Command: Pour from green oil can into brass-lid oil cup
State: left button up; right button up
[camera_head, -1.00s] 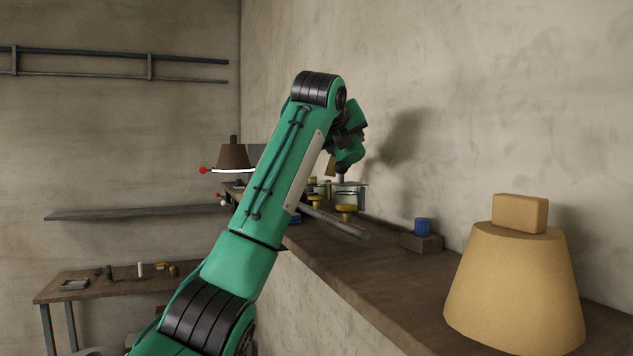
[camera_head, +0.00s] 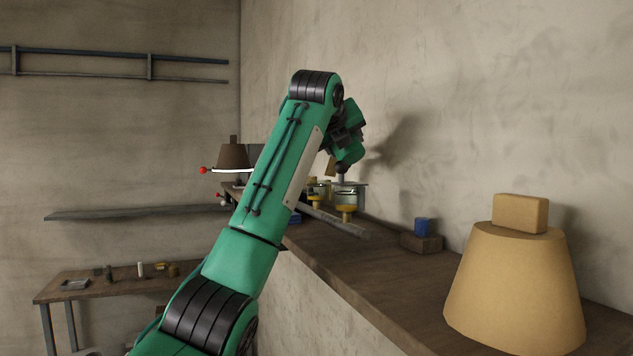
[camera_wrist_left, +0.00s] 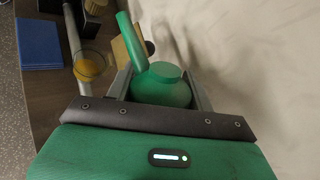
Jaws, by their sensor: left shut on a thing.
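The green oil can (camera_wrist_left: 162,88) sits between the fingers of my left gripper (camera_wrist_left: 160,80) in the left wrist view, with its round green body and a thick green spout or handle slanting up left. The gripper is shut on it. A clear cup with a brass-coloured part (camera_wrist_left: 90,66) stands to the left of the can, apart from it; I take it for the brass-lid oil cup. In the head view a glass-and-brass cup (camera_head: 346,206) shows just below my left wrist. The can and fingertips are mostly hidden there. My right gripper is not in view.
A grey bar (camera_head: 335,222) lies along the wooden shelf (camera_head: 345,268) by the wall. A small blue piece (camera_head: 422,227) sits on a block, and a large tan weight-like object (camera_head: 514,285) stands nearer. A blue box (camera_wrist_left: 39,43) lies left of the cup.

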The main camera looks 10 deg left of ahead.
pick_arm(q)
jog(key=shift+a+f+n+g+h, duration=0.1)
jog(key=shift+n+g+h, duration=0.2)
jog(key=shift+g, duration=0.2)
dwell(2.2)
jog(key=shift+f, duration=0.4)
dwell(2.0)
jog(key=shift+r, duration=0.55)
jog(key=shift+m+t+y, duration=0.4)
jog(key=shift+m+t, duration=0.1)
jog(key=shift+t, duration=0.2)
jog(key=shift+s+d+r+m+t, duration=0.2)
jog(key=shift+s+d+m+t, duration=0.15)
jog(key=shift+d, duration=0.2)
jog(key=shift+s+d+r+m+t+y, duration=0.4)
jog(key=shift+s+d+r+m+t, duration=0.1)
jog(key=shift+r+m+t, duration=0.2)
jog(key=shift+s+d+f+m+t, duration=0.1)
jog(key=shift+s+d+m+t, duration=0.2)
jog(key=shift+m+t, duration=0.25)
jog(key=shift+d+r+m+t+y, duration=0.3)
jog(key=shift+r+m+t, duration=0.15)
jog(key=shift+m, duration=0.25)
jog(key=shift+s+d+r, duration=0.1)
jog(key=shift+s+r, duration=0.1)
